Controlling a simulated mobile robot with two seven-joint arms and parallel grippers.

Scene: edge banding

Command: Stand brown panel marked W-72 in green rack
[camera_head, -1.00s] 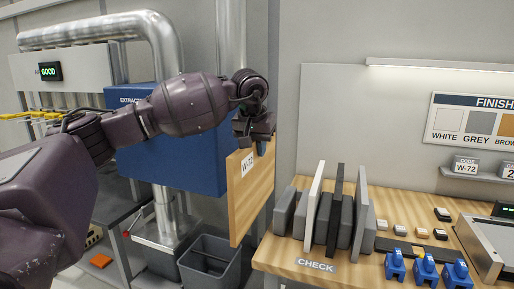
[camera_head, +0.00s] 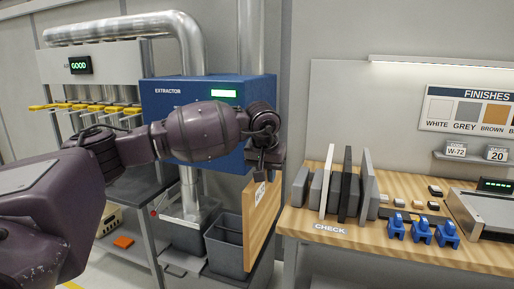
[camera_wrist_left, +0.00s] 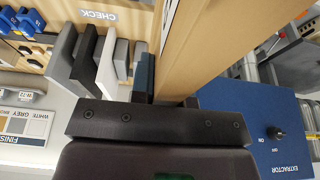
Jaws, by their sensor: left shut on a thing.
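The brown wood-toned panel (camera_head: 262,226) hangs upright below my left gripper (camera_head: 264,174), which is shut on its top edge. A white label (camera_head: 260,194) is on its face, partly covered by the gripper. In the left wrist view the panel (camera_wrist_left: 222,42) runs away from the jaws (camera_wrist_left: 163,92). The panel is left of the CHECK table's edge, in front of the bins. No green rack shows in these views. My right gripper is out of view.
The wooden CHECK table (camera_head: 400,258) carries a grey holder (camera_head: 300,188) with white, black and grey panels standing upright, several small blocks and blue clamps (camera_head: 421,229). A blue extractor (camera_head: 185,100) and grey bins (camera_head: 228,250) are behind and left of the panel.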

